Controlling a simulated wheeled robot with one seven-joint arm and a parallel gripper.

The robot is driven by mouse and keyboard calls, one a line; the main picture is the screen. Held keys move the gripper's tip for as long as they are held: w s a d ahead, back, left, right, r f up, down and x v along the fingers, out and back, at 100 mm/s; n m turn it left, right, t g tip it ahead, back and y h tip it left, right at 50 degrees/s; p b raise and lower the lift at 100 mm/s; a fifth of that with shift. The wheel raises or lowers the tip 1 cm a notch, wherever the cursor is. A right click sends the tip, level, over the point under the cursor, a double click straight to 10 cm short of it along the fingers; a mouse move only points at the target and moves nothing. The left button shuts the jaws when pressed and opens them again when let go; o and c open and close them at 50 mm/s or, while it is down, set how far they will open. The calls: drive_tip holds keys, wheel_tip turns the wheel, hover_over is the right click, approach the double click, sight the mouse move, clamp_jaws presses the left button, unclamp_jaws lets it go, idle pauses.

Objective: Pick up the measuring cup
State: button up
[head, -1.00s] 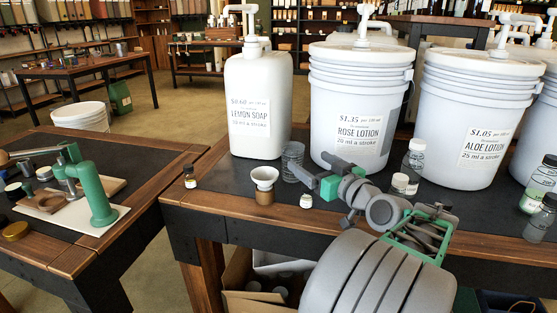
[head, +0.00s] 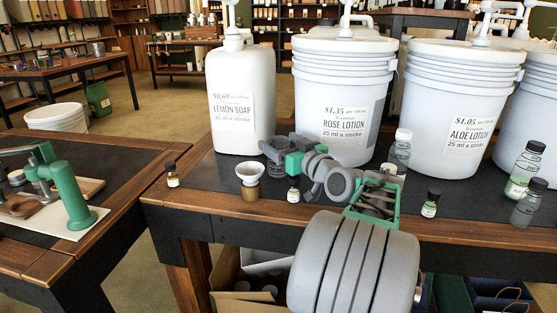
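The measuring cup (head: 274,157) looks like a small clear grey cup with ridged sides. It stands upright on the dark table top in front of the lemon soap jug and the rose lotion bucket. My gripper (head: 283,148) is at the cup's right side and overlaps its upper part in the head view. The fingers are small and partly hidden, so I cannot tell whether they are open or touching the cup.
The lemon soap jug (head: 240,100), rose lotion bucket (head: 343,100) and aloe lotion bucket (head: 456,115) stand behind.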

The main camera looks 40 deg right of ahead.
drive_tip(key=c, duration=1.7)
